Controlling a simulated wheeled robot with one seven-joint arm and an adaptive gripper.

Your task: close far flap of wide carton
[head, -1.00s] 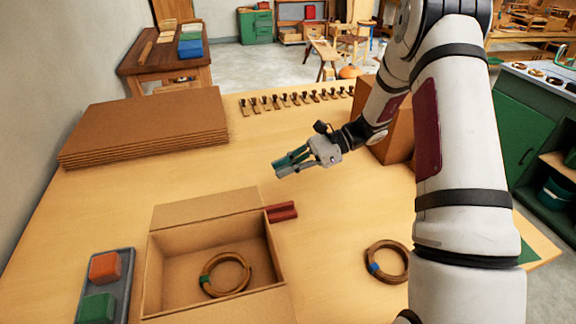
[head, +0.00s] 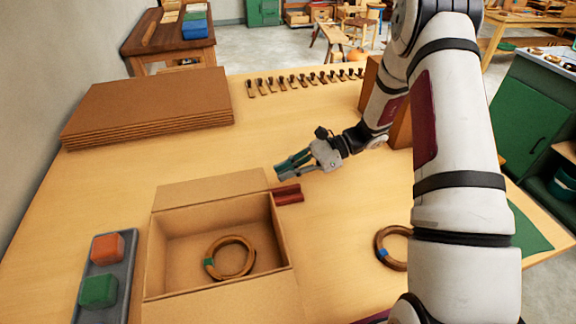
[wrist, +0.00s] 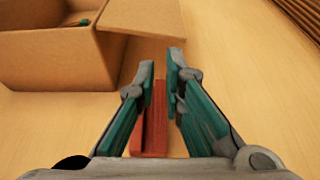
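The wide carton (head: 152,262) stands open on the table, with a wooden ring (head: 232,258) with a blue-green mark lying inside. Its far flap (head: 212,190) is folded outward behind the box; its near flap (head: 225,308) is folded outward toward me. The carton also shows at the upper left of the wrist view (wrist: 60,62), with a flap (wrist: 145,18) sticking out. My gripper (head: 279,172) is above the table, just right of and beyond the far flap. Its teal fingers are apart with nothing between them in the wrist view (wrist: 160,82). A red block (head: 288,194) lies below them, beside the carton.
A stack of flat cardboard (head: 150,110) lies at the back left. A grey tray (head: 117,312) with an orange and a green block is left of the carton. Another ring (head: 385,262) lies right. Several small dark-topped pieces (head: 300,82) line the back edge. Table between is clear.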

